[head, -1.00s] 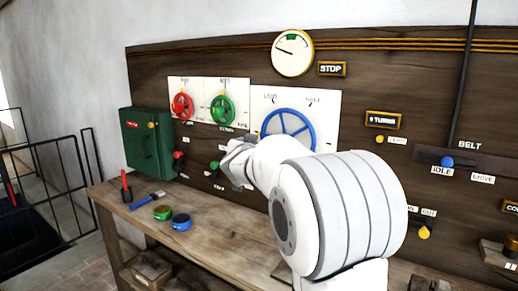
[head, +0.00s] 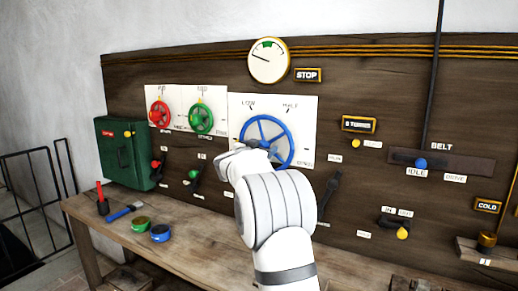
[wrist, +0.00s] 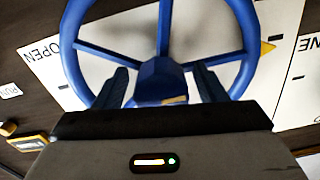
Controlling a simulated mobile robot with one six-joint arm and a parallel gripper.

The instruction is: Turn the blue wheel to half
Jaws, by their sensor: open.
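The blue wheel (head: 289,140) is mounted on a white plate (head: 305,112) on the wall board, with LOW at upper left and HALF at upper right. In the wrist view the wheel's rim and spokes (wrist: 83,62) fill the upper middle, with the blue hub (wrist: 163,80) at the centre. A yellow pointer tip (wrist: 267,47) shows past the rim at the right, and OPEN is readable at the left. My gripper (wrist: 161,84) is open, with one dark finger on each side of the hub. Contact with the hub cannot be told. My arm hides the wheel's lower left in the head view.
A red wheel (head: 158,115) and a green wheel (head: 201,119) are at the left. A round gauge (head: 268,61) is above. A dark lever (head: 330,196) stands right of my arm. Below, the bench (head: 188,258) holds a green tin (head: 140,223) and a blue tin (head: 160,233).

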